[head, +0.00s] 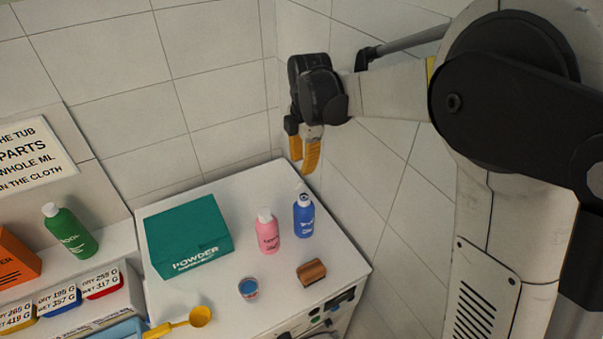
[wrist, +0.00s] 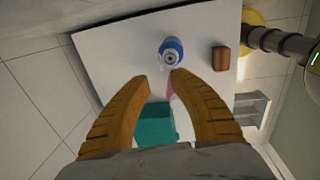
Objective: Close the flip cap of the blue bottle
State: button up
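The blue bottle (head: 304,218) stands upright near the back right corner of the white top. Its white flip cap (head: 300,188) appears raised. From above in the wrist view, the blue bottle (wrist: 171,47) shows a round pale top with a dark centre. My gripper (head: 304,160) is above the blue bottle, pointing down, and does not touch it. In the wrist view, my gripper's orange fingers (wrist: 163,77) are apart with a narrow empty gap between their tips, and the bottle lies just beyond them.
A pink bottle (head: 268,232) stands close left of the blue one. A green powder box (head: 188,236), a small blue cup (head: 249,289), a brown block (head: 311,272) and a yellow scoop (head: 200,317) are on the same top. Tiled walls (head: 345,170) rise behind and to the right.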

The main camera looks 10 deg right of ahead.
aim_at(301, 181)
jog(key=f, duration=0.5)
jog(key=w+f, duration=0.1)
jog(key=f, duration=0.1)
jog(key=shift+a+f+p, duration=0.15)
jog(key=shift+f+p, duration=0.05)
jog(key=shift+p, duration=0.1)
jog(key=shift+s, duration=0.1)
grip_shut()
